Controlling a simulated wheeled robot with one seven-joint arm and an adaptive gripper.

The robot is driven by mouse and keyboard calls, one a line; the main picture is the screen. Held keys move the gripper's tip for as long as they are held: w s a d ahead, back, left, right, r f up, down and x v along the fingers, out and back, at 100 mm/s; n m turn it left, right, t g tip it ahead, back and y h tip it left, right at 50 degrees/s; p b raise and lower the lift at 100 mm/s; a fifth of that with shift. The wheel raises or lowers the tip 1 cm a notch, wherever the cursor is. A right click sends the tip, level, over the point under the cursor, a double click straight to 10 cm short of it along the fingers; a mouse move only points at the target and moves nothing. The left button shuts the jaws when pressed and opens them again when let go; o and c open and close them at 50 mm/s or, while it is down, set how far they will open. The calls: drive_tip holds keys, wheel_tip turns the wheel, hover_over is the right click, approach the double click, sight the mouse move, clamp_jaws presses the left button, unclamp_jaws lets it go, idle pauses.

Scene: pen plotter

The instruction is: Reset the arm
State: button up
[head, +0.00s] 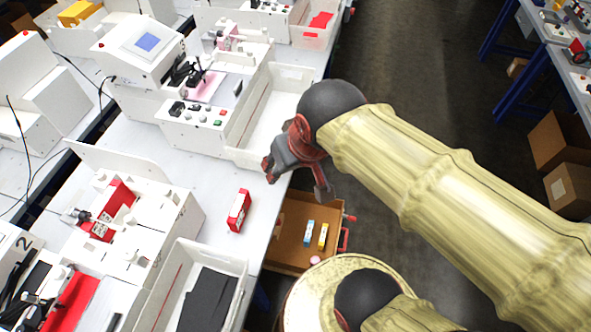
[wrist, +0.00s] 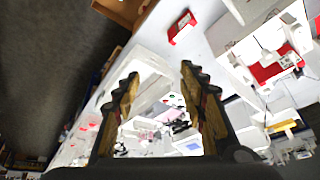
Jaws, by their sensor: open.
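My arm (head: 440,195), in a yellowish sleeve, reaches in from the right in the head view. My gripper (head: 295,175) is at the table's front edge, beside the white bin and above the cardboard box. In the wrist view my gripper (wrist: 158,90) shows two fingers spread wide apart with nothing between them. A red and white box (head: 239,210) lies on the white table, below and left of my gripper and apart from it. The same box shows at the top of the wrist view (wrist: 183,25).
A white pen plotter (head: 140,50) with a blue screen stands at the back. A white bin (head: 272,105) is beside my gripper. Another machine with red parts (head: 125,225) is at left. A cardboard box (head: 290,228) holding small boxes is below the table edge.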

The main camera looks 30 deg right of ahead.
drive_tip(key=s, duration=0.2)
drive_tip(key=shift+s+d+r+n, duration=0.3)
drive_tip(key=shift+s+n, duration=0.1)
drive_tip(key=shift+f, duration=0.1)
